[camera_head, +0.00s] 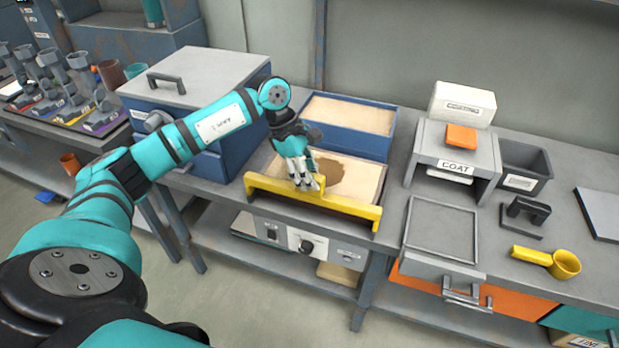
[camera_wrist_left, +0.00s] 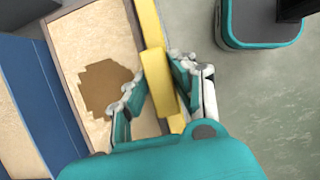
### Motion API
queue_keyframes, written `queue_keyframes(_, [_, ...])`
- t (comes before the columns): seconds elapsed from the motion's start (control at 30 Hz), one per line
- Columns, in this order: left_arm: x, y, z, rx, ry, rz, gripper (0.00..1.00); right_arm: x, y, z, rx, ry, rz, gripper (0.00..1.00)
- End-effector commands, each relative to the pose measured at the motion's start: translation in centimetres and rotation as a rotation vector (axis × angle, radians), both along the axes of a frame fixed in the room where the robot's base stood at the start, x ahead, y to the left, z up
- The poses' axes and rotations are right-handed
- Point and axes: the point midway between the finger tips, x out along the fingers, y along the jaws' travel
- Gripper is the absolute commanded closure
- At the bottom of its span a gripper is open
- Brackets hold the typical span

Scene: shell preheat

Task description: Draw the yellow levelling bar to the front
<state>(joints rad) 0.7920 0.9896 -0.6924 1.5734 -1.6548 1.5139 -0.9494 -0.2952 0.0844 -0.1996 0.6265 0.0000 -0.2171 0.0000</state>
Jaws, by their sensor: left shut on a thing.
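The yellow levelling bar (camera_head: 338,211) lies across the front edge of a shallow sand tray (camera_head: 370,170) on the bench. In the head view my left gripper (camera_head: 304,183) reaches down onto the middle of the bar. In the left wrist view my left gripper (camera_wrist_left: 160,90) has its fingers on both sides of the yellow bar's raised grip (camera_wrist_left: 158,82), shut on it. The sand in the tray is pale, with a dark brown patch (camera_wrist_left: 106,90) behind the bar. My right gripper is not in view.
A blue sand box (camera_head: 345,142) stands behind the tray, and a blue lidded box (camera_head: 190,80) stands to its left. To the right are the COAT stand (camera_head: 455,165), a grey tray (camera_head: 440,228) and a yellow ladle (camera_head: 560,263). Open floor lies in front of the bench.

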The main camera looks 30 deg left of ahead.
Motion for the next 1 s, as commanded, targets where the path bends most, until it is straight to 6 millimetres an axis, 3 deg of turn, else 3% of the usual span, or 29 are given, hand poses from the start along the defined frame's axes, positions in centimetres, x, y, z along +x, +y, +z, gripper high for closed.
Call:
queue_keyframes(0.2, [-0.3,-0.1,-0.1,-0.003,0.011,-0.005,1.00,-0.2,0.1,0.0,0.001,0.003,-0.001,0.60])
queue_keyframes(0.23, [-0.3,-0.1,-0.1,-0.003,0.011,-0.005,0.73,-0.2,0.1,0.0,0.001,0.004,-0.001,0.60])
queue_keyframes(0.4, [-0.2,-0.1,-0.2,-0.002,0.010,-0.003,0.53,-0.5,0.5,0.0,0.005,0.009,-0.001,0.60])
queue_keyframes(0.73, [-0.2,0.1,0.4,-0.001,0.005,-0.001,0.53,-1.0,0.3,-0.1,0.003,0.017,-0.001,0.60])
queue_keyframes(1.0, [-0.6,2.0,4.9,0.000,0.001,0.001,0.53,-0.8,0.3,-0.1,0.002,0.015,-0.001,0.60])
